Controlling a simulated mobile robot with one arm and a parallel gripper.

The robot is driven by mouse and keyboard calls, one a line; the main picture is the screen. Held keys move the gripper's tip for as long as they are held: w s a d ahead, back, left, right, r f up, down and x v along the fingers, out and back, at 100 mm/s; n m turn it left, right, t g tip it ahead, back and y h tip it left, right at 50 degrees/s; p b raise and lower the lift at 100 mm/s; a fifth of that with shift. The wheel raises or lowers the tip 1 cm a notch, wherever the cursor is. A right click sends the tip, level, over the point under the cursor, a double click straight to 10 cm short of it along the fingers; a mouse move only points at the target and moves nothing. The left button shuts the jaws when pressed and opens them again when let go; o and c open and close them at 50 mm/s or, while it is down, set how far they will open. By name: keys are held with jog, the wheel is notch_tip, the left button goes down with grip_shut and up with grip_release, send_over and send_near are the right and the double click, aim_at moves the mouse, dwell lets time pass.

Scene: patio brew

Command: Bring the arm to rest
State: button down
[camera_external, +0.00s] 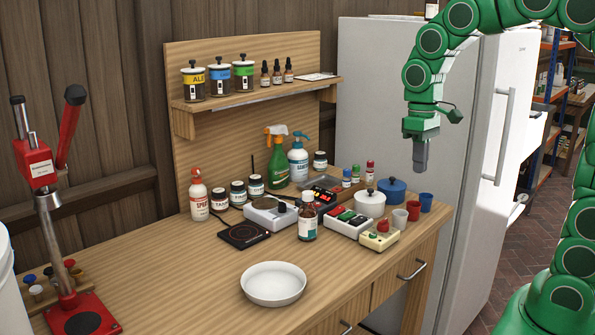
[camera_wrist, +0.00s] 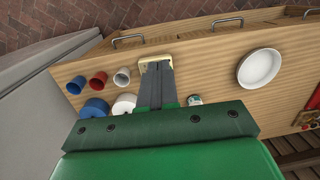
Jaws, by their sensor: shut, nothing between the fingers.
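My gripper (camera_external: 420,155) is at the end of the green arm, raised well above the right end of the wooden workbench (camera_external: 190,265), in front of the white fridge. Its grey fingers point down and are shut with nothing between them. In the wrist view the closed fingers (camera_wrist: 156,82) point over the bench top, partly covering a cream-coloured device. The gripper touches nothing in the external view.
Below stand red and blue cups (camera_external: 426,202), a white pot (camera_external: 371,203), a blue pot (camera_external: 391,190) and a cream device with a red knob (camera_external: 380,235). A white bowl (camera_external: 273,283) lies on the open front bench. The fridge (camera_external: 375,100) stands close behind the arm.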

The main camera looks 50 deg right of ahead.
jog(key=s+d+f, duration=0.1)
jog(key=s+f, duration=0.1)
jog(key=s, duration=0.9)
jog(key=s+d+f, duration=0.1)
jog(key=s+f, duration=0.1)
jog(key=s, duration=0.9)
jog(key=shift+g+h, duration=0.3)
jog(key=shift+g, duration=0.1)
jog(key=c, duration=1.8)
grip_release()
jog(key=shift+s, duration=0.1)
